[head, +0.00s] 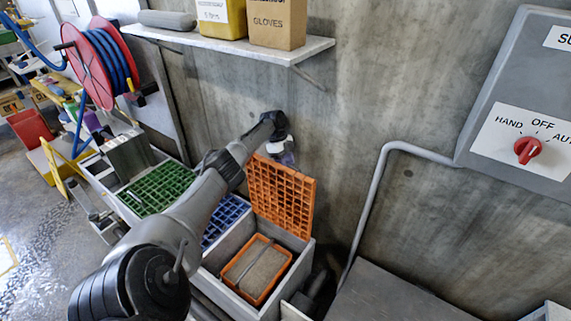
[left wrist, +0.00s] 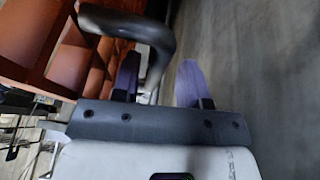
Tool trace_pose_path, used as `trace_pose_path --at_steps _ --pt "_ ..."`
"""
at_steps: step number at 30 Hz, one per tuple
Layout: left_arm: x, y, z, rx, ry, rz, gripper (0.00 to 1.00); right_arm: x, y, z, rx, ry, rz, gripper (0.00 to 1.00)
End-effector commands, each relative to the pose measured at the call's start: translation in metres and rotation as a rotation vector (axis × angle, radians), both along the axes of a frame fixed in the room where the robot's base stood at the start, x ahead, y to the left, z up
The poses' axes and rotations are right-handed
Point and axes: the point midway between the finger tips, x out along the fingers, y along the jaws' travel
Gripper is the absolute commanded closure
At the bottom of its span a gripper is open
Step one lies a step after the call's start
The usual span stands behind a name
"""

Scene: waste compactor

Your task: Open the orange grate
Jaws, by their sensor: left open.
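The orange grate (head: 283,195) stands raised, close to upright, at the wall side of its bin; the opening below is uncovered. In the left wrist view the grate (left wrist: 70,65) fills the upper left. My left gripper (head: 284,155) is at the grate's upper left corner, between it and the wall. In the left wrist view its purple fingers (left wrist: 158,80) are spread apart. A dark curved bar (left wrist: 155,35), seemingly a handle, reaches down to the gap between the fingers; I cannot tell whether it touches them. My right gripper is not in view.
An orange-rimmed basket (head: 258,270) sits in the open bin. A blue grate (head: 222,218) and a green grate (head: 160,186) lie flat to the left. The concrete wall (head: 345,110) is close behind. A grey conduit (head: 368,215) runs down on the right.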

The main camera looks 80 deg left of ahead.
Motion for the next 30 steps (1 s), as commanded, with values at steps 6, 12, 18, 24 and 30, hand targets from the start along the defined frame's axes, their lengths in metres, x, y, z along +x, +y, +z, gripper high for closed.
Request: trace_pose_path --at_steps 6,12,18,24,30 --pt "-0.005 0.011 0.029 0.002 -0.003 0.003 0.60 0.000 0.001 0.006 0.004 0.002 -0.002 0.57" --pt "-0.010 0.020 0.053 0.001 -0.002 0.002 0.60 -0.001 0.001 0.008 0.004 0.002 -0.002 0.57" --pt "-0.013 0.024 0.064 0.000 0.000 0.002 0.60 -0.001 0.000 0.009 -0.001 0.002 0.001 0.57" --pt "-0.014 0.025 0.066 0.000 0.001 0.002 0.60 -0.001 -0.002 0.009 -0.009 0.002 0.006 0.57" --pt "-0.014 0.025 0.066 0.000 0.001 0.002 0.60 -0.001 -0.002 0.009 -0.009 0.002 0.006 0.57"
